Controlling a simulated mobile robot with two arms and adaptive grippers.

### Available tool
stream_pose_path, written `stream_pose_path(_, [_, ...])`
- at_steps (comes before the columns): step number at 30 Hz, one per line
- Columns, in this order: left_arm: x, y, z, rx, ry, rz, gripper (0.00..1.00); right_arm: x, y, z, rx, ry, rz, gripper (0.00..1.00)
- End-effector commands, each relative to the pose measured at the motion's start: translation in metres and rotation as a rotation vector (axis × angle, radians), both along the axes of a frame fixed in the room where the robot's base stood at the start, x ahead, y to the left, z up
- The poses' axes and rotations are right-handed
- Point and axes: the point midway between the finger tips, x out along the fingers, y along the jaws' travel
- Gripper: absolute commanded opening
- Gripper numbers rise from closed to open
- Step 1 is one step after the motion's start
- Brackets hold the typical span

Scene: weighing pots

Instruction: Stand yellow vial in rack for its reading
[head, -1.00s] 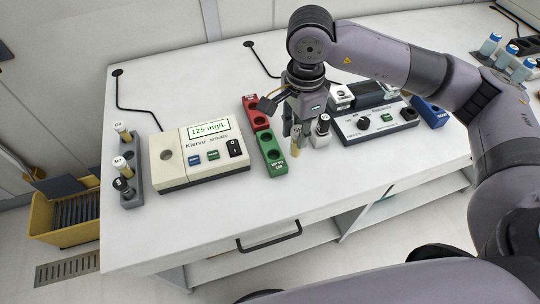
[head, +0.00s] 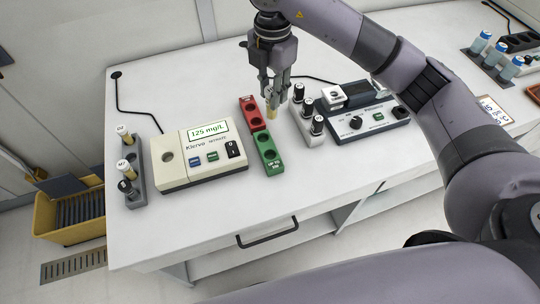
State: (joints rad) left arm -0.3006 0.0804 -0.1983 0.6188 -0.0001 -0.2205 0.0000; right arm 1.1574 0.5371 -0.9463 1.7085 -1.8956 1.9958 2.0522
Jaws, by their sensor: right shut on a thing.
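My right gripper (head: 272,96) is shut on a small vial with a yellowish body (head: 271,110), held upright. The vial shows just to the right of the red block (head: 250,112) of the rack, outside its holes in this view; its height above the counter is hard to tell. The green block (head: 268,146) of the rack adjoins the red one towards the front and has writing on its front end. The rack's visible holes look empty. The meter (head: 200,178) to the left reads 125 mg/L. My left gripper is not in view.
A grey rack (head: 138,190) with several vials stands left of the meter. A pale rack of black-capped vials (head: 311,133) and a second instrument (head: 365,118) stand to the right. The counter's front is clear. Blue-capped bottles (head: 488,50) stand far right.

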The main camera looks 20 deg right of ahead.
Motion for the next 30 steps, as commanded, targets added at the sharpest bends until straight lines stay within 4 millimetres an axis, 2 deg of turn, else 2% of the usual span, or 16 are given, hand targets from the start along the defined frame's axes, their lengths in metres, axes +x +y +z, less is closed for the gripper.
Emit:
stream_pose_path(3, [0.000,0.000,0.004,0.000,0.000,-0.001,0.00,0.003,0.002,0.004,0.001,0.001,-0.169,0.00])
stream_pose_path(8, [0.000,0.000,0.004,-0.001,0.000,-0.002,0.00,0.004,0.003,0.000,0.001,0.003,-0.272,0.00])
stream_pose_path(11, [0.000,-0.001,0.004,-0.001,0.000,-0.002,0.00,0.003,0.003,-0.018,0.000,0.007,-0.283,0.00])
stream_pose_path(15, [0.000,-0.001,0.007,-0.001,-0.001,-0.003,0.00,0.002,0.003,-0.054,-0.001,0.009,-0.282,0.00])
stream_pose_path(24, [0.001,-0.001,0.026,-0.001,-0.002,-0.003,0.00,0.003,0.002,-0.127,-0.002,0.006,-0.282,0.00])
stream_pose_path(30, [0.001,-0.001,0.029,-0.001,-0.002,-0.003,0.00,0.004,0.002,-0.151,-0.001,0.001,-0.280,0.00])
